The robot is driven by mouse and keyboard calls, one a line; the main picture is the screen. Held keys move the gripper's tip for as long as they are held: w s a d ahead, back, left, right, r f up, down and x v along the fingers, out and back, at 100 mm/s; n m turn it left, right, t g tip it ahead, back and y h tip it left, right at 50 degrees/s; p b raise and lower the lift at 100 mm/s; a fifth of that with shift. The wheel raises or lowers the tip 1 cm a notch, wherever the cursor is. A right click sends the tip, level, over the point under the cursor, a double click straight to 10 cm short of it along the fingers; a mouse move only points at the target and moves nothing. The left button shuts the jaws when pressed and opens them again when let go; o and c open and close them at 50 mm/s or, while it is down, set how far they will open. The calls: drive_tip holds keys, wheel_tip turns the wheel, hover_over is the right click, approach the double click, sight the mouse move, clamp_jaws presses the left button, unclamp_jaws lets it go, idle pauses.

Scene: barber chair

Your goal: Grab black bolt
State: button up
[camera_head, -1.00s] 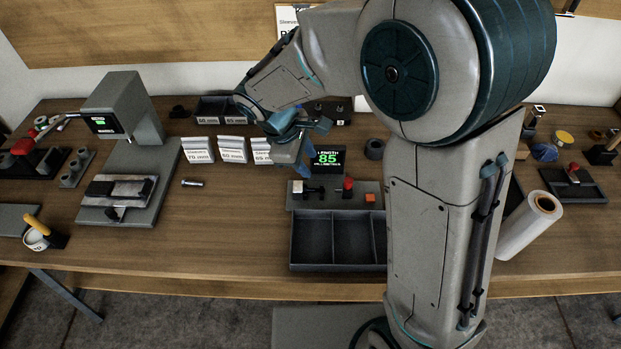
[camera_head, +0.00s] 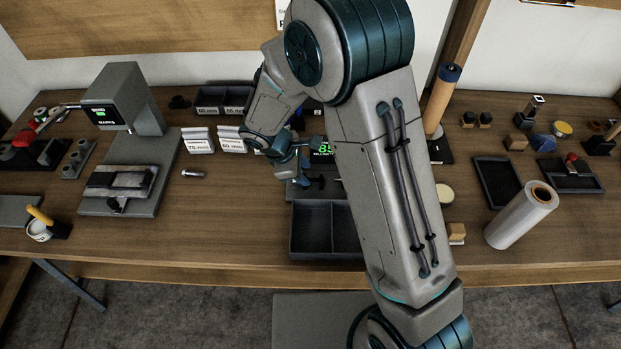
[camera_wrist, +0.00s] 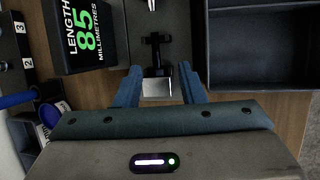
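A black cross-shaped part (camera_wrist: 155,46) lies on a grey fixture plate beside the length display (camera_wrist: 84,30); I cannot tell for sure whether it is the black bolt. A silver block (camera_wrist: 157,88) sits at its near end. My gripper (camera_wrist: 159,72) is open, its two blue fingers spread on either side of the block with gaps showing. In the head view my gripper (camera_head: 302,169) is over the fixture, and my arm hides much of it. A silver bolt (camera_head: 192,173) lies on the table to the left.
A dark divided tray (camera_head: 311,228) stands in front of the fixture; it also shows in the wrist view (camera_wrist: 262,50). White length cards (camera_head: 198,141) stand left of my gripper. A grey press (camera_head: 129,105) is further left.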

sight(312, 179)
drive_tip(key=shift+w+p+x, duration=0.15)
drive_tip(key=shift+p+x, duration=0.1)
drive_tip(key=shift+x, duration=0.9)
drive_tip(key=shift+w+p+x, duration=0.15)
drive_tip(key=shift+p+x, duration=0.05)
drive_tip(key=shift+x, duration=0.95)
drive_tip(key=shift+a, duration=0.15)
clamp_jaws()
drive_tip(key=shift+r, duration=0.1)
